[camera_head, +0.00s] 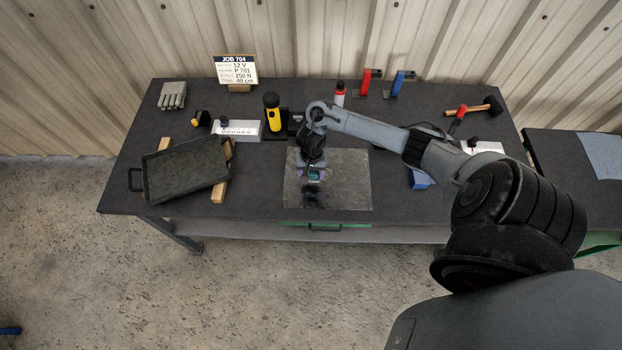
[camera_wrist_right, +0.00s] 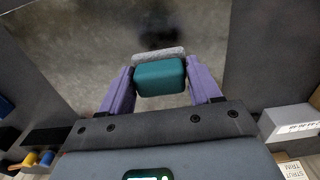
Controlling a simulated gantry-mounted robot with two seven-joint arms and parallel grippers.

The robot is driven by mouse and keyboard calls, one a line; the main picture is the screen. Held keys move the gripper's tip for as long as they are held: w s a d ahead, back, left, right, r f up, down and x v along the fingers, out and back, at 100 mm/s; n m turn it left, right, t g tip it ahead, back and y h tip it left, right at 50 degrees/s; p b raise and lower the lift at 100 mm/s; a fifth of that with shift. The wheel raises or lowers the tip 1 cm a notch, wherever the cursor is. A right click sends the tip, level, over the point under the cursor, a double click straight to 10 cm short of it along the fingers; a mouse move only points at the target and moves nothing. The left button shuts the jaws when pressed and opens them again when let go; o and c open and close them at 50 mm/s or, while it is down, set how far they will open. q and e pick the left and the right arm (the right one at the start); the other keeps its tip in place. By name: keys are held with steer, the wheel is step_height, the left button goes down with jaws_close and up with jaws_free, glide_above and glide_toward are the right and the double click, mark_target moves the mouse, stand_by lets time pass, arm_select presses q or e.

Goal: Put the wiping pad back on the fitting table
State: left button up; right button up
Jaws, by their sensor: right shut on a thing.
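My right gripper (camera_head: 314,176) is over the dull grey square plate (camera_head: 350,182) at the middle of the fitting table (camera_head: 255,190). In the right wrist view, its purple fingers (camera_wrist_right: 161,80) are shut on the wiping pad (camera_wrist_right: 160,77), a teal block with a light grey layer along its far side. A dark shadow lies on the plate, apart from the pad, so the pad seems held above it. In the head view the gripper mostly hides the pad. My left gripper is not in view.
A black tray (camera_head: 184,169) rests tilted on wooden strips at left. A yellow-and-black torch (camera_head: 272,115), a white box (camera_head: 237,129) and a red-capped bottle (camera_head: 340,94) stand behind. Grey gloves (camera_head: 172,95) lie back left, a mallet (camera_head: 480,107) back right. The table's front strip is clear.

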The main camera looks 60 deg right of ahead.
mark_target(311, 178)
steer(key=shift+f+b, duration=0.5)
steer(key=shift+f, duration=1.1)
steer(key=shift+w+f, duration=0.1)
steer(key=shift+f, duration=0.4)
steer(key=o, duration=1)
steer(key=shift+f, duration=0.1)
